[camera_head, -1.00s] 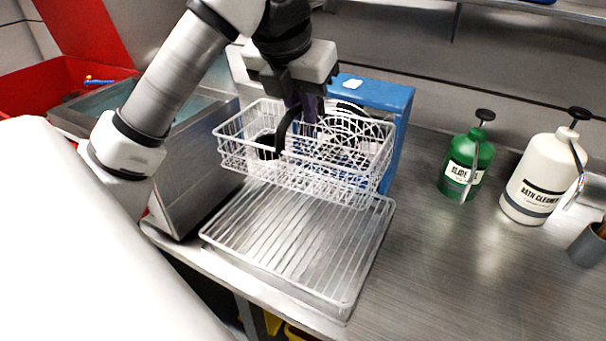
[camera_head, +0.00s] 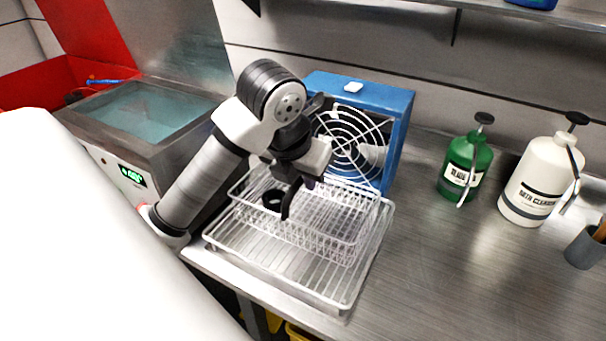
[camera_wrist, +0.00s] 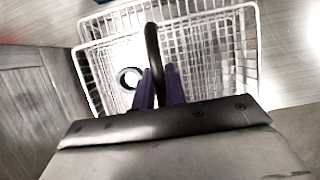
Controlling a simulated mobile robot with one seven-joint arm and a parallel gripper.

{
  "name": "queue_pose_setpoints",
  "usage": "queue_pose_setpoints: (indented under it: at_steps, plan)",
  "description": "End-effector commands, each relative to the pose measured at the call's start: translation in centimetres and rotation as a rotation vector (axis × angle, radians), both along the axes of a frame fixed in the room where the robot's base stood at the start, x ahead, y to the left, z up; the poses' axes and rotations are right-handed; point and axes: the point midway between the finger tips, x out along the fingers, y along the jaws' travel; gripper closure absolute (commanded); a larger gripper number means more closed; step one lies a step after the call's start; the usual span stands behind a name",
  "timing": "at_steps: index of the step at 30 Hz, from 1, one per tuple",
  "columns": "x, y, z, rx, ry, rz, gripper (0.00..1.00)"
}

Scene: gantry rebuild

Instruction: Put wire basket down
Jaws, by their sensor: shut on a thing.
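The white wire basket (camera_head: 330,237) is low over the wire draining rack (camera_head: 328,283) on the metal counter. It looks level, and I cannot tell whether its underside touches the rack. A dark round cup-like item (camera_head: 273,199) is inside the basket, and its ring-shaped top shows in the wrist view (camera_wrist: 129,78). My gripper (camera_head: 292,192) is above the basket, shut on its black handle (camera_wrist: 152,45). In the wrist view the purple fingers (camera_wrist: 160,88) close around the handle, and the basket (camera_wrist: 215,50) spreads out beyond them.
A blue box fan (camera_head: 397,140) stands just behind the rack. A water bath (camera_head: 145,115) is at the left. A green pump bottle (camera_head: 465,168), a white pump bottle (camera_head: 537,182) and a grey cup (camera_head: 583,250) stand at the right. Counter between rack and bottles is clear.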

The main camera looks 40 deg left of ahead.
Motion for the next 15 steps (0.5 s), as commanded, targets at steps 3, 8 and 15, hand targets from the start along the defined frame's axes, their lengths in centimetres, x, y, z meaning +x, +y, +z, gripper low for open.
queue_pose_setpoints:
  at_steps: [3, 8, 15]
  plan:
    - [-0.01, 0.01, -0.04, -0.001, 0.001, 0.001, 0.79]
    - [-0.01, 0.01, -0.01, 0.000, 0.001, 0.000, 0.65]
    - [-0.04, 0.01, 0.08, 0.000, 0.000, 0.000, 0.65]
